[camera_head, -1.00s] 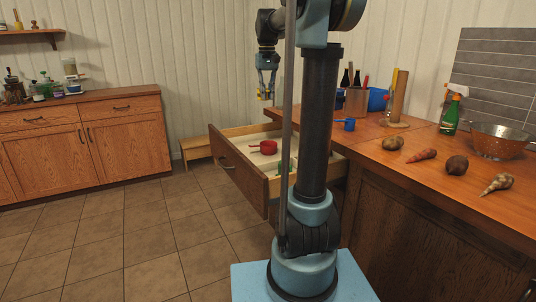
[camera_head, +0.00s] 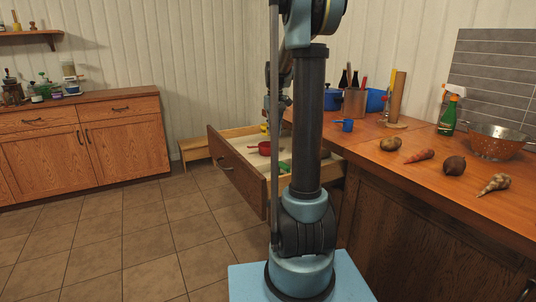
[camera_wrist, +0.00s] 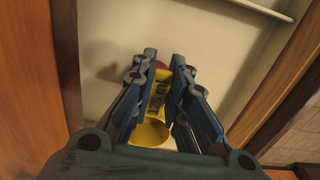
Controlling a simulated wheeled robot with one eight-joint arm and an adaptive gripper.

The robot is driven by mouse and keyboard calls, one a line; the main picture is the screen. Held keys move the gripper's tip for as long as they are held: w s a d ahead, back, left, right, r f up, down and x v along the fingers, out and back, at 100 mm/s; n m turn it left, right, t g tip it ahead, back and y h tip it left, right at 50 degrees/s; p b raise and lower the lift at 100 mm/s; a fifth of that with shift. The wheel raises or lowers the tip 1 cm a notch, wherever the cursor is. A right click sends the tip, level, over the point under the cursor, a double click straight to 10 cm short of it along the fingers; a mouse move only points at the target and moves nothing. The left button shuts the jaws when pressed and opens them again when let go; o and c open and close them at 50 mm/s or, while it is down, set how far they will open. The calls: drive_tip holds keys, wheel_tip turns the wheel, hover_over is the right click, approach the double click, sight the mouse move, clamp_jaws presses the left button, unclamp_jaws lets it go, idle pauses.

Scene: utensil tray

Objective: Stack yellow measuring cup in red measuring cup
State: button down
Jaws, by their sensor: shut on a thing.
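The yellow measuring cup (camera_wrist: 150,133) is between my fingers in the wrist view, its handle with dark lettering gripped and its bowl towards the camera. My gripper (camera_wrist: 163,61) is shut on it. In the head view the yellow cup (camera_head: 264,128) is a small patch above the open drawer, and the gripper is largely behind my arm. The red measuring cup (camera_head: 265,148) lies in the drawer, just below the yellow patch, with its handle to the left. In the wrist view only a sliver of red (camera_wrist: 161,65) shows beyond the fingertips.
The open wooden drawer (camera_head: 238,174) has raised walls around my gripper. A green item (camera_head: 284,168) lies in its near part, partly hidden by my arm. A blue cup (camera_head: 347,125), a utensil holder (camera_head: 354,103) and a colander (camera_head: 497,142) stand on the counter (camera_head: 420,185).

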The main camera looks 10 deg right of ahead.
drive_tip(key=shift+f, duration=4.5)
drive_tip(key=shift+f, duration=0.15)
drive_tip(key=c, duration=1.6)
unclamp_jaws()
wheel_tip(320, 180, up, 12)
drive_tip(key=shift+r, duration=0.15)
drive_tip(key=shift+s, duration=0.15)
